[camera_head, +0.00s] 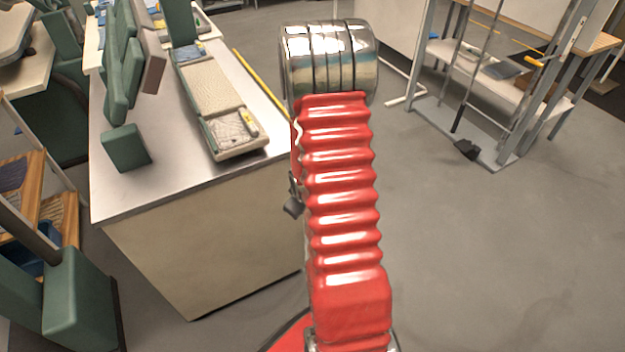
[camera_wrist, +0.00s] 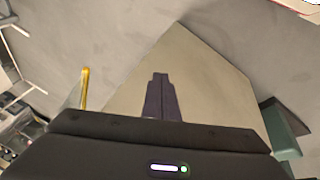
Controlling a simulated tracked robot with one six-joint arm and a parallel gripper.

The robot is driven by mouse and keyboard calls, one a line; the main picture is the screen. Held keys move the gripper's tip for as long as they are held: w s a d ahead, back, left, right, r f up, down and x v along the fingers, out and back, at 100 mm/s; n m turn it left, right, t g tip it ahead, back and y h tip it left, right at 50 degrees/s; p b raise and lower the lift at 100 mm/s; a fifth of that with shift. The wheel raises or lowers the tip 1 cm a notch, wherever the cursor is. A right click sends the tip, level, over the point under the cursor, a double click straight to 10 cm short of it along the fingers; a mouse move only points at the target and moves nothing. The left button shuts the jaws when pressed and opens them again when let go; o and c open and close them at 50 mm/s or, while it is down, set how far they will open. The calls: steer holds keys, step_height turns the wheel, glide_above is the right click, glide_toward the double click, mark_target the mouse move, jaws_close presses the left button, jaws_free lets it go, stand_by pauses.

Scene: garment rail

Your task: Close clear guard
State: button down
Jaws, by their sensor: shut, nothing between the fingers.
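I cannot clearly pick out the clear guard in either view. A yellow bar (camera_head: 262,85) runs along the right edge of the white-topped counter (camera_head: 150,194). It also shows in the wrist view (camera_wrist: 84,88), left of my gripper; I cannot tell whether it belongs to the guard. My gripper (camera_wrist: 160,76) shows in the wrist view with its dark fingers together and empty, in front of a beige surface (camera_wrist: 205,75). In the head view the gripper is not visible, and my red arm covers the middle, hiding what lies behind it.
Green machine parts (camera_head: 125,148) and a beige tray unit (camera_head: 212,95) stand on the counter. A metal-framed rack (camera_head: 513,130) stands at the back right, with a dark object (camera_head: 467,149) at its base. Grey floor (camera_head: 500,250) is open on the right.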

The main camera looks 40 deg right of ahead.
steer(key=w+d+f+n+t+h, duration=0.2)
steer(key=w+d+f+n+t, duration=0.35)
steer(key=d+f, duration=0.25)
steer(key=s+n+t+h, duration=0.1)
steer(key=n+t, duration=0.1)
steer(key=s+d+r+n+t+h, duration=0.1)
steer(key=s+n+t+h, duration=0.1)
steer(key=n, duration=0.1)
steer(key=s+d+r+n+t+h, duration=0.1)
steer(key=n+t, duration=0.2)
steer(key=shift+s+h, duration=0.4)
steer(key=x, duration=1)
steer(key=shift+a+f, duration=0.1)
steer(key=shift+a, duration=0.05)
steer(key=shift+w+d, duration=0.1)
steer(key=shift+d, duration=0.15)
